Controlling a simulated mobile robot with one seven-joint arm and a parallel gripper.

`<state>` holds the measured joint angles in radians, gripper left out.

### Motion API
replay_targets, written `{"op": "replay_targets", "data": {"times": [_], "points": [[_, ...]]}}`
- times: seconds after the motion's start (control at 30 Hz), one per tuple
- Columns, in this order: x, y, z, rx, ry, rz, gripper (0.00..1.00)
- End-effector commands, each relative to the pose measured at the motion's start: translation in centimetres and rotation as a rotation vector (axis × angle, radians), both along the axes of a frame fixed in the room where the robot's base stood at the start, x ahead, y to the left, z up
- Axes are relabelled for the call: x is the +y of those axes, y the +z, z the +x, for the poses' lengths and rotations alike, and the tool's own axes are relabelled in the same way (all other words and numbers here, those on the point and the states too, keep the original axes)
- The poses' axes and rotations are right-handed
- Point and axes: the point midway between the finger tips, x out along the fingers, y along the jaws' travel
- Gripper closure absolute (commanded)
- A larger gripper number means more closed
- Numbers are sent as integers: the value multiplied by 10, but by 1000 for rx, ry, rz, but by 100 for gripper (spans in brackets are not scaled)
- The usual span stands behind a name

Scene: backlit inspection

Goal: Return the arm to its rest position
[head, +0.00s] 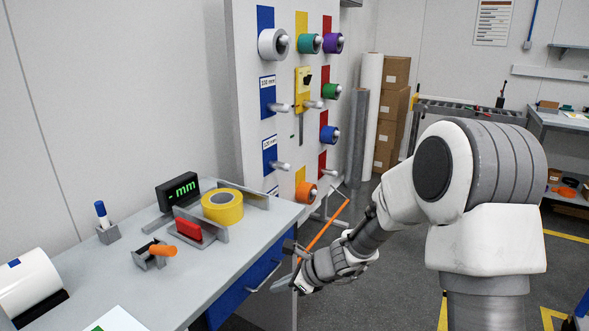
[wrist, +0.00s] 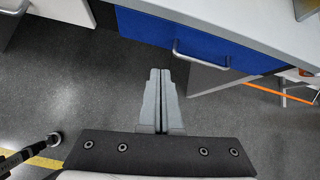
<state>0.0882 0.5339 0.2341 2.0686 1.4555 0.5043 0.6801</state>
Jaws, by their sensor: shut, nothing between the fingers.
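My gripper (wrist: 160,85) shows in the wrist view with its two grey fingers pressed together and nothing between them. It points down over bare grey floor, in front of the blue drawer (wrist: 205,38) of the workbench. In the head view my arm reaches from the right, bent at the elbow. Its wrist hangs low beside the bench's right edge, apart from the tabletop (head: 150,288). The fingertips are hard to make out in the head view.
The bench holds a yellow tape roll (head: 222,207), a red block (head: 188,229), a display (head: 178,190) and a marker in a stand (head: 102,218). A pegboard (head: 255,180) with several coloured spools stands behind. An orange bar (head: 325,226) is near my wrist. Drawer handles protrude.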

Motion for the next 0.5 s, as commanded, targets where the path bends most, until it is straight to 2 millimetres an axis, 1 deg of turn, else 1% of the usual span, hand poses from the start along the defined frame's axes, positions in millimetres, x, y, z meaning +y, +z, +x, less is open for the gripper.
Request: {"op": "replay_targets", "data": {"times": [0.03,0.2,0.4,0.5], "points": [[-2,18,-5,-56,61,-32,100],[-13,69,-36,-244,316,-177,100],[-32,116,-81,-432,605,-367,100],[-45,134,-105,-511,742,-469,100]]}}
